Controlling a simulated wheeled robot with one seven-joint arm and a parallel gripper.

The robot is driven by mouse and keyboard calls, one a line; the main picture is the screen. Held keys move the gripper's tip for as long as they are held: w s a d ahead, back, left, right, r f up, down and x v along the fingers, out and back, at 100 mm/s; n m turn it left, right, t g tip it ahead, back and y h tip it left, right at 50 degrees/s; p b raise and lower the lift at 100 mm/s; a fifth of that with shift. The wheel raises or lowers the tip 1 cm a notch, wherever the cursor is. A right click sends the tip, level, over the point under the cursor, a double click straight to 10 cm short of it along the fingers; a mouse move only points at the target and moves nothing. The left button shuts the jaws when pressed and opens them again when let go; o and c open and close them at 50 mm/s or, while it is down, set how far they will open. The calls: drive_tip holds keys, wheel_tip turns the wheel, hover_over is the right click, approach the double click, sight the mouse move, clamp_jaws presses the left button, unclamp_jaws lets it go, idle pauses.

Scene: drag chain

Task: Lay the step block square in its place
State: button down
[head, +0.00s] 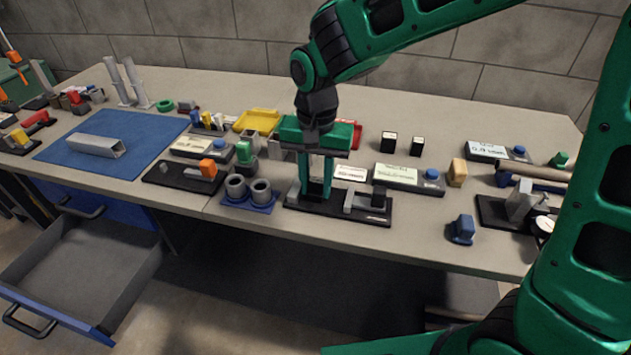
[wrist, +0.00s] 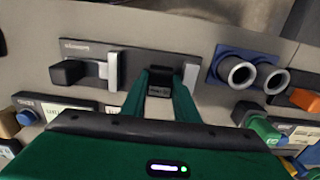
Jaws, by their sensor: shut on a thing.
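My gripper (head: 317,192) points down over the left part of a black fixture plate (head: 345,212) near the table's front edge. In the wrist view my gripper (wrist: 160,82) is shut on a small dark block with faint light marks, apparently the step block (wrist: 160,91). The fingers hide most of it, so I cannot tell whether it touches the plate or sits square. A grey upright piece (wrist: 190,73) stands close beside one finger. A grey bar (wrist: 112,70) and a black block (wrist: 68,73) are on the plate's other end.
A blue holder with two grey cups (head: 250,205) stands just left of the fixture. A display box with a blue button (head: 408,178) is behind it at the right. A blue block (head: 463,230) lies farther right. The blue mat (head: 150,135) has free room around a grey channel (head: 96,146).

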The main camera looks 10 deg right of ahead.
drive_tip(key=c, duration=1.3)
unclamp_jaws()
drive_tip(key=shift+r, duration=0.1)
drive_tip(key=shift+a+r, duration=0.1)
drive_tip(key=shift+r, duration=0.15)
wheel_tip(320, 180, up, 10)
drive_tip(key=shift+d, duration=0.25)
drive_tip(key=shift+s, duration=0.1)
